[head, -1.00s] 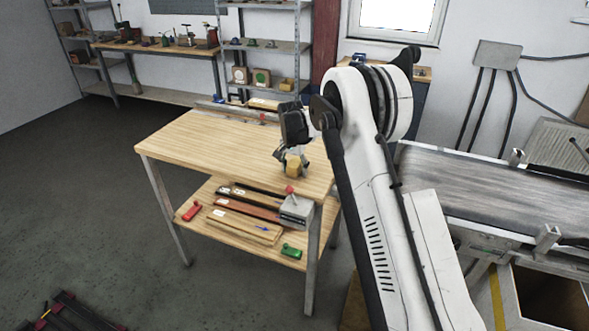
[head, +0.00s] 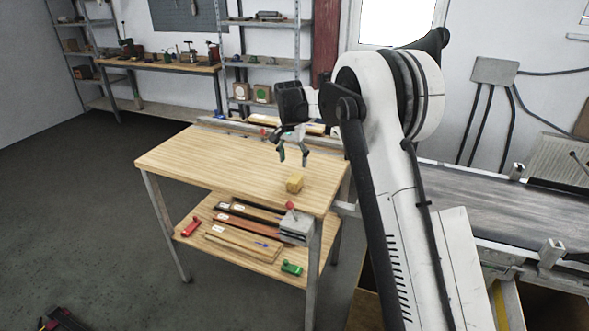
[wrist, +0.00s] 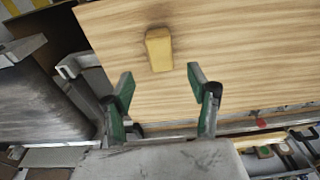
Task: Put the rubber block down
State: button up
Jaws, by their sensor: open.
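The rubber block (head: 295,184) is a small yellow block. It rests on the wooden table top (head: 200,160) near the table's front right edge. My gripper (head: 293,160) is open and empty above and slightly behind the block, apart from it. In the wrist view the block (wrist: 159,50) lies on the wood beyond the two green-padded fingertips of my gripper (wrist: 160,78), and the space between the fingers is empty.
A conveyor (head: 500,210) runs to the right. Most of the table top left of the block is clear.

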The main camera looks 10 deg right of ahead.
jog(key=shift+s+r, duration=0.15)
jog(key=shift+r, duration=0.2)
jog(key=s+r+n+t, duration=0.2)
jog(key=s+r, duration=0.6)
jog(key=s, duration=0.4)
jog(key=s+r+n+t, duration=0.1)
jog(key=s+r+n, duration=0.1)
jog(key=s+r, duration=0.85)
jog(key=s+f+n+t, duration=0.1)
jog(key=s+f, duration=0.3)
jog(key=s, duration=0.9)
jog(key=s+f+n+t, duration=0.2)
jog(key=s+f, duration=0.2)
jog(key=s, duration=0.9)
jog(key=shift+s+d+f+y, duration=0.15)
jog(key=shift+d+y, duration=0.25)
notch_tip(320, 180, down, 4)
jog(key=b, duration=0.4)
